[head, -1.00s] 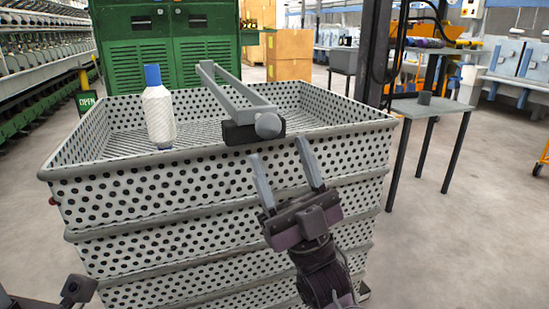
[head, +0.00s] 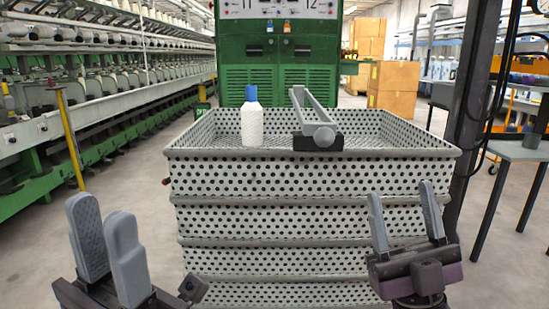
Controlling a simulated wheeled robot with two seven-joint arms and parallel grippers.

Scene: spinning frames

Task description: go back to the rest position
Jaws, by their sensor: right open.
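My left gripper (head: 103,210) is at the lower left of the head view, fingers pointing up. Its fingers stand apart, with nothing seen between them. My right gripper (head: 402,190) is at the lower right, in front of the bin's right part, with its fingers spread and empty. Both grippers are apart from the yarn bobbin.
A grey bar-like frame with a black block (head: 317,140) lies at the bin's front rim. A green cabinet (head: 280,75) stands behind. A spinning machine (head: 60,100) lines the left, and a grey table (head: 518,150) stands right. Floor is clear left of the bin.

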